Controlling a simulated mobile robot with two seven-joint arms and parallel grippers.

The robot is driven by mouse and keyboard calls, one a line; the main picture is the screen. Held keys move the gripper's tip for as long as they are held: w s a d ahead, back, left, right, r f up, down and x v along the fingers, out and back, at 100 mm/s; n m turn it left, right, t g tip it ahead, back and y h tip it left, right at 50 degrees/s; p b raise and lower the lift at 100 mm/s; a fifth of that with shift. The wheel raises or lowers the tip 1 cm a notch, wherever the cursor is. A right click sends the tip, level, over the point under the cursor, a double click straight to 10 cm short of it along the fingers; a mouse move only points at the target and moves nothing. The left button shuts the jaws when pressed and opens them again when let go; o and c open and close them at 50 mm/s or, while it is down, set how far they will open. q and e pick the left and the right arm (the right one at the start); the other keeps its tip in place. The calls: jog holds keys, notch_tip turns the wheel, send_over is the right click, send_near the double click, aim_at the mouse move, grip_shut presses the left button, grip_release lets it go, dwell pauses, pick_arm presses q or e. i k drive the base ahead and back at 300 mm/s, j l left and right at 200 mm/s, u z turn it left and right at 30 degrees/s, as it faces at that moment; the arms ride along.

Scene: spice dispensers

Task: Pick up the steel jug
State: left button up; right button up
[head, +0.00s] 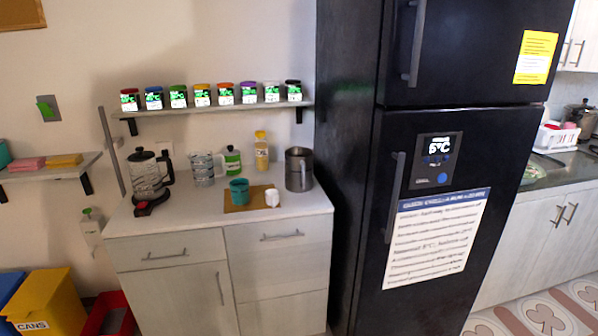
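The steel jug (299,172) appears to be the dark grey metal cylinder standing upright at the right end of the cabinet top (240,217) in the head view. A handle shows at its side. It stands apart from the other items, close to the black fridge. Neither of my grippers is in view.
A teal cup (239,191) and a small white item (272,197) are on a brown mat left of the jug. A yellow bottle (262,152), a glass-like kettle (147,178) and a shelf (215,109) of spice jars are nearby. The black fridge (345,150) bounds the right.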

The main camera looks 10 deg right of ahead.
aim_at(298, 161)
jog(key=i+j+z, duration=0.1)
jog(key=i+j, duration=0.5)
jog(key=i+j+z, duration=0.15)
jog(key=i+j, duration=0.15)
jog(key=j, duration=0.15)
jog(key=i+j+z, duration=0.1)
jog(key=i+j, duration=0.15)
jog(key=i+j+z, duration=0.1)
jog(key=i+j, duration=0.15)
jog(key=j, duration=0.3)
jog(key=i+j, duration=0.25)
jog(key=j, duration=0.15)
jog(key=i+z, duration=0.05)
